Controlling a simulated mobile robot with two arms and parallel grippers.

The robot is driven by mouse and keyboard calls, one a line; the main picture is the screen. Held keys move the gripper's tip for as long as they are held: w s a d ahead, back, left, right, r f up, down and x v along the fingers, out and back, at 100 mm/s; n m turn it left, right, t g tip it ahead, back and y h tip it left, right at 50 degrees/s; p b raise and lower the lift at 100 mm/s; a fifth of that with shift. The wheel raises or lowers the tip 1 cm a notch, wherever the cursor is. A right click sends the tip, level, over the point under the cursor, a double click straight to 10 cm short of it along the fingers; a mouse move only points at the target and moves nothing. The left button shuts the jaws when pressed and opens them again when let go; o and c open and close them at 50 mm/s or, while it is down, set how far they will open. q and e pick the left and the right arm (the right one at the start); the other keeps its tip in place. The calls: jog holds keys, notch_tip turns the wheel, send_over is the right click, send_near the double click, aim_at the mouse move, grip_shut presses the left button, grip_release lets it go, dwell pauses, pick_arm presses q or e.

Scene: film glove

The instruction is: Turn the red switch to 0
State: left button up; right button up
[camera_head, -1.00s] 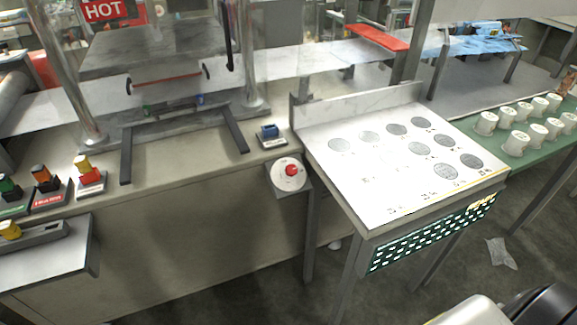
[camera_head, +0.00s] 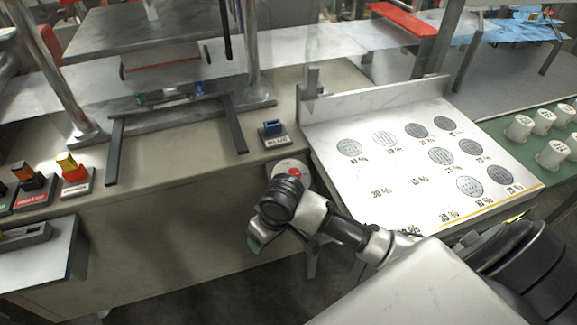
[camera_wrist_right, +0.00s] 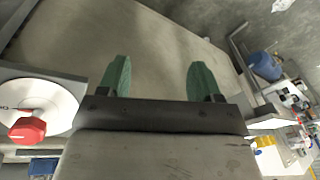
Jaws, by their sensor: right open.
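The red switch is a red knob (camera_wrist_right: 28,131) on a round white dial (camera_wrist_right: 45,100), at the left of the right wrist view. A dark mark shows on the dial's left side, too small to read surely. In the head view the white dial (camera_head: 284,167) sits on a grey stand at the bench front, its lower part and most of the knob hidden behind my right wrist. My right gripper (camera_wrist_right: 159,78) is open and empty, green fingertips apart, beside the dial and not touching it. In the head view its green tip (camera_head: 256,246) shows below the dial. My left gripper is out of view.
A blue switch (camera_head: 273,127) stands behind the dial. A white sloped panel (camera_head: 400,185) with round grey discs is to the right. Several coloured switches, one yellow and red (camera_head: 72,170), stand at left. White cups (camera_head: 520,126) are at far right. The bench front is clear.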

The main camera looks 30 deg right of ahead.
jog(key=w+d+r+m+g+h, duration=0.1)
jog(key=w+d+r+m, duration=0.1)
jog(key=w+d+r, duration=0.35)
jog(key=m+g+h, duration=0.1)
jog(key=m, duration=0.2)
send_near(294, 172)
notch_tip(294, 172, down, 10)
jog(key=c, duration=0.9)
